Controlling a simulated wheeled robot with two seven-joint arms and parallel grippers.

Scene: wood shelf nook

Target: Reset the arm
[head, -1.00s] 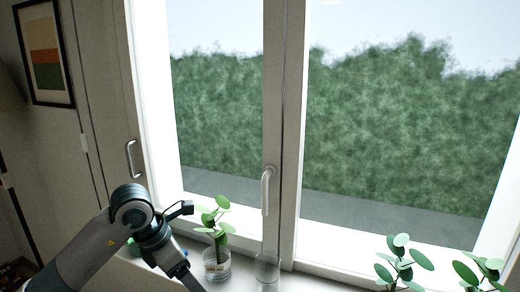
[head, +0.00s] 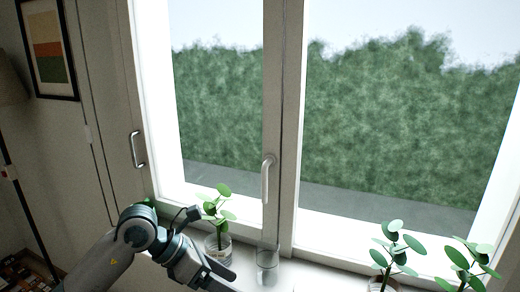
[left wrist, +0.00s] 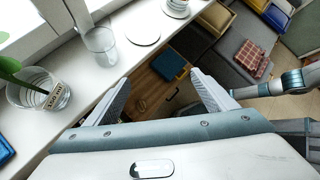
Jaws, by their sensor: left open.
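My left arm enters from the bottom left of the head view, its wrist beside the windowsill (head: 320,277). My left gripper shows in the left wrist view (left wrist: 160,92), open with its two fingers apart and nothing between them. Through the gap, the left wrist view shows a wooden surface below. A grey arm link, apparently my right arm, crosses the right of that view; its gripper is not seen.
A potted plant in a glass (head: 218,247) stands by my left wrist. An empty clear glass (head: 267,268) is right of it. Other plants (head: 393,250) stand farther right. The left wrist view shows a round disc (left wrist: 143,29) on the sill and a blue box (left wrist: 170,65) below.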

